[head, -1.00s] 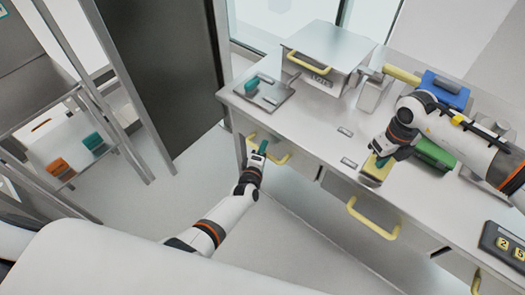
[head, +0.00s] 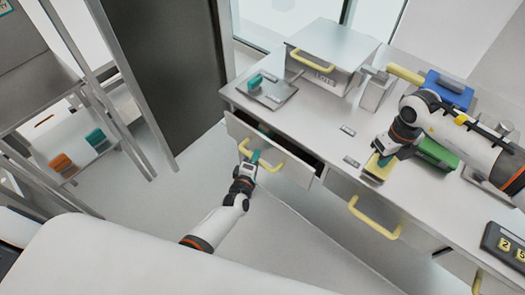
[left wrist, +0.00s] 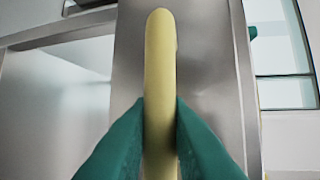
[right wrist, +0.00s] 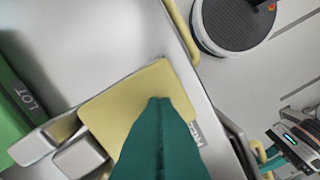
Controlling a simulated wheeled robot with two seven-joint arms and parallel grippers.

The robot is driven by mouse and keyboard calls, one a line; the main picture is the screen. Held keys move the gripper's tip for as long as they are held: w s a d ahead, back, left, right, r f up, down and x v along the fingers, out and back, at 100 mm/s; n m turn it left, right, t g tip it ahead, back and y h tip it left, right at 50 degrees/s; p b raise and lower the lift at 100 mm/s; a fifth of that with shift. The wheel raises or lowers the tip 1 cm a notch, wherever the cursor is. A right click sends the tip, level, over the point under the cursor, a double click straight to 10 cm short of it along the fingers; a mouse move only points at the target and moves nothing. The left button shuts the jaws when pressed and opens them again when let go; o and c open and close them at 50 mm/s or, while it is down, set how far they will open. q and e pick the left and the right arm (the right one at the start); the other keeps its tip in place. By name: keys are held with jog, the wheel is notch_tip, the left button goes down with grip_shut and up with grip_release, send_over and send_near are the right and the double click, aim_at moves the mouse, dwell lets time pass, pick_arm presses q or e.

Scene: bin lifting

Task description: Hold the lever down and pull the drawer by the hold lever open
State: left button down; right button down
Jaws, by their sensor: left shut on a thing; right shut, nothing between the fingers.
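The left drawer (head: 270,150) under the counter stands partly open, with a dark gap showing behind its front. My left gripper (head: 251,163) is shut on its yellow handle (head: 275,163); in the left wrist view the teal fingers (left wrist: 160,125) pinch the handle bar (left wrist: 160,50) from both sides. The hold lever is a yellow plate (head: 374,173) at the counter's front edge. My right gripper (head: 385,160) is shut and empty, its fingertips against the plate. In the right wrist view the closed fingers (right wrist: 160,105) cover part of the yellow plate (right wrist: 115,100).
A second drawer with a yellow handle (head: 372,218) is closed to the right. A lidded box (head: 325,65) and a tray with a teal handle (head: 267,90) stand on the counter. A green block (head: 436,153) lies beside my right gripper. The floor before the drawers is clear.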

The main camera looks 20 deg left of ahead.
pick_arm(q)
jog(key=shift+s+a, duration=0.25)
jog(key=shift+s, duration=0.3)
jog(key=c, duration=1.4)
grip_release()
jog(key=shift+o, duration=0.2)
jog(key=s+r, duration=0.2)
jog(key=s, duration=0.9)
jog(key=shift+s, duration=0.4)
jog(key=shift+r, duration=0.1)
